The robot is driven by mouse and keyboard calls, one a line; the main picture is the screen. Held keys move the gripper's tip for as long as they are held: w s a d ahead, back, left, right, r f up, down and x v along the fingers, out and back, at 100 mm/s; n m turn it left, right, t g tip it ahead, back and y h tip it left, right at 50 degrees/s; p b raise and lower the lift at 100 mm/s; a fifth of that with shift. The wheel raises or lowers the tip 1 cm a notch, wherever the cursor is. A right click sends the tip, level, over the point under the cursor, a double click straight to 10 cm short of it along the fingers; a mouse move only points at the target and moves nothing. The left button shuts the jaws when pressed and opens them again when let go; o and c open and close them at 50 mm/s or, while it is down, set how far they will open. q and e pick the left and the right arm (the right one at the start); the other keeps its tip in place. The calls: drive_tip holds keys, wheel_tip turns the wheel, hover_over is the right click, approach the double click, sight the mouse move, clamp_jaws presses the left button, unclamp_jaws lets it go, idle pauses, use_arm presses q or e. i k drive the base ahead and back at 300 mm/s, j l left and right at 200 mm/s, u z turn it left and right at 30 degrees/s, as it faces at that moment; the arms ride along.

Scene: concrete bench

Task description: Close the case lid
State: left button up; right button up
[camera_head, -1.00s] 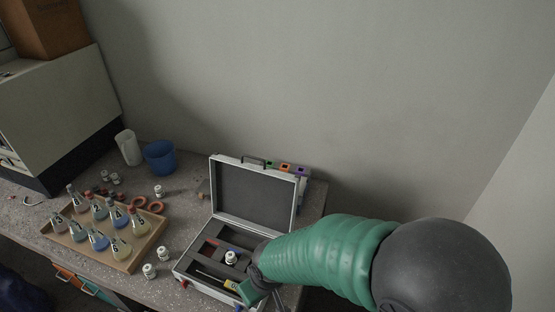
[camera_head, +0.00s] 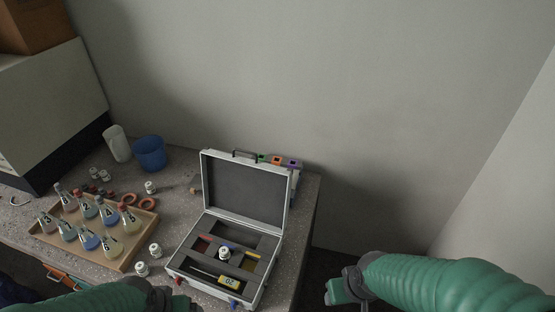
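The case (camera_head: 262,287) is silver with a dark foam inside and stands on the bench. Its lid (camera_head: 245,190) is open and upright at the back, with a handle on its top edge.
A wooden tray (camera_head: 118,262) with several flasks stands left of the case. Two small white bottles (camera_head: 155,250) stand between tray and case. A blue cup (camera_head: 149,153) and a white container (camera_head: 117,143) are at the back. Coloured items stand behind the lid. The wall is close behind.

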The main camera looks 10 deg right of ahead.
sight(256, 193)
drive_tip(key=l+z, duration=0.5)
drive_tip(key=l, duration=0.3)
drive_tip(key=i+l+z, duration=0.3)
drive_tip(key=l+z, duration=0.15)
drive_tip(key=i+j+u, duration=0.15)
drive_tip(key=i+u, duration=0.2)
drive_tip(key=i, duration=0.1)
